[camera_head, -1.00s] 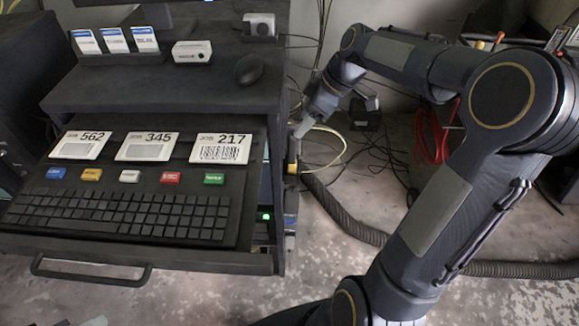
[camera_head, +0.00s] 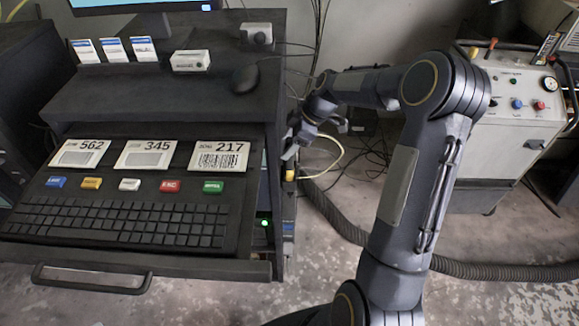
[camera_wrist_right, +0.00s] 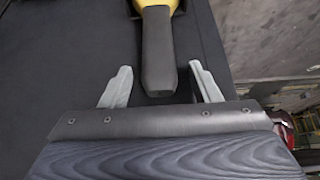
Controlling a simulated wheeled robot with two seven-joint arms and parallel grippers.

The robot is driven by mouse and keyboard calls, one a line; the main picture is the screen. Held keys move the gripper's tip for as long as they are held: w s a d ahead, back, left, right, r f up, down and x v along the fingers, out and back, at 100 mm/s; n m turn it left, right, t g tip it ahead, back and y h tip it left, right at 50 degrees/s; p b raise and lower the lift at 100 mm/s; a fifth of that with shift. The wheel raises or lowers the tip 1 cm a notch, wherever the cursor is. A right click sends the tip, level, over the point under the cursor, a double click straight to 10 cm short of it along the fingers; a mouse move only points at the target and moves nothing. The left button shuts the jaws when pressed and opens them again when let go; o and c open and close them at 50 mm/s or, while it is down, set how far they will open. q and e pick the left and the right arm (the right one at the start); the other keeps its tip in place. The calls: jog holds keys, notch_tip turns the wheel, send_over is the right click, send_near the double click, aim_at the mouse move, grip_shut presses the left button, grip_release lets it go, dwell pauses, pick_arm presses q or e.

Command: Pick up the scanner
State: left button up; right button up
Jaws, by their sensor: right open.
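The scanner (camera_wrist_right: 157,50), with a black handle and a yellow upper body, shows at the top middle of the right wrist view. Its head is cut off by the top edge. In the head view only a small yellow bit (camera_head: 290,175), likely part of it, shows at the cabinet's right side. My right gripper (camera_wrist_right: 160,72) is open, with one pale finger on each side of the handle's lower end and visible gaps. In the head view my right gripper (camera_head: 291,146) is beside the cabinet's right side. My left gripper is not in view.
The dark cabinet (camera_head: 95,97) has a pulled-out keyboard drawer (camera_head: 200,258) and a mouse (camera_head: 246,78) on its shelf. Cables and a corrugated hose (camera_head: 340,222) lie on the floor to its right. A grey machine (camera_head: 510,140) stands at the right.

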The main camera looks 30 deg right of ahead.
jog(key=shift+c, duration=0.5)
grip_shut()
jog(key=shift+r, duration=0.15)
